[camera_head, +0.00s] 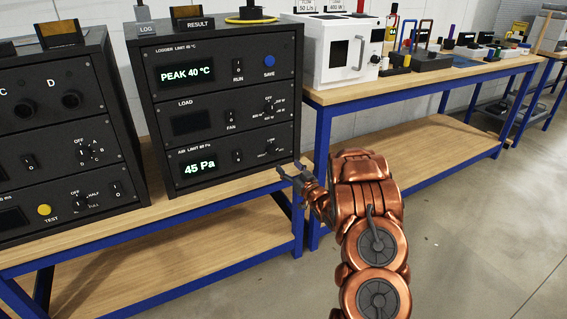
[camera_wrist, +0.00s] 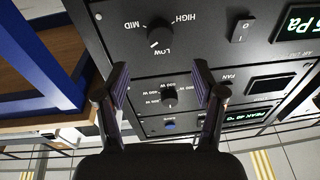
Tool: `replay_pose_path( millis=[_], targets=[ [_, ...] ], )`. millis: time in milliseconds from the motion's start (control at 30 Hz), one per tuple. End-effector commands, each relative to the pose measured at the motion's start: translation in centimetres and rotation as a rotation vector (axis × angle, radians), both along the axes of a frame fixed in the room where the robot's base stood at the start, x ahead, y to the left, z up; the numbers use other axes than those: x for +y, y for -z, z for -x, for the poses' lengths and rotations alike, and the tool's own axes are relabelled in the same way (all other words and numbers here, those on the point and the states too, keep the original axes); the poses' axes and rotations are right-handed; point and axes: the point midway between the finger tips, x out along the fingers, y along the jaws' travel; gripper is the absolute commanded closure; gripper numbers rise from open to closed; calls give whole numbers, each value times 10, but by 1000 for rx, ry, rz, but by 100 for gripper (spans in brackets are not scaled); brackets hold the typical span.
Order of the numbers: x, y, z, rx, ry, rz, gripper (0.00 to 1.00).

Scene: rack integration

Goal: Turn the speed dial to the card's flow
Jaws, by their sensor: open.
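The speed dial (camera_head: 271,148) is a black knob at the lower right of the AIR panel on the rack box. My gripper (camera_head: 289,167) is open and empty, just right of and below the dial. In the wrist view the dial lies beyond my open fingertips (camera_wrist: 160,72), apart from them. A small white card (camera_head: 305,6) at the back seems to read a flow of 50 L/s. The AIR display (camera_head: 199,168) reads 45 Pa.
The load dial (camera_head: 270,106) and fan switch (camera_head: 232,116) sit above the AIR panel. Another dark box (camera_head: 60,130) stands at left. A white machine (camera_head: 343,50) stands on the bench behind. Open floor lies to the right.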

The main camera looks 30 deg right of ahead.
Motion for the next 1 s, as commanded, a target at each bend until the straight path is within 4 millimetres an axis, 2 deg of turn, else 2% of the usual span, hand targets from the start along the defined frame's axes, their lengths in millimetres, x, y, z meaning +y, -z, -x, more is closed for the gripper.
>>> replay_pose_path(
  millis=[100,300,1000],
  targets=[
    [-1,2,14,0,2,-2,31],
    [1,3,23,0,0,-1,31],
    [1,3,24,0,0,-1,31]
  ],
)
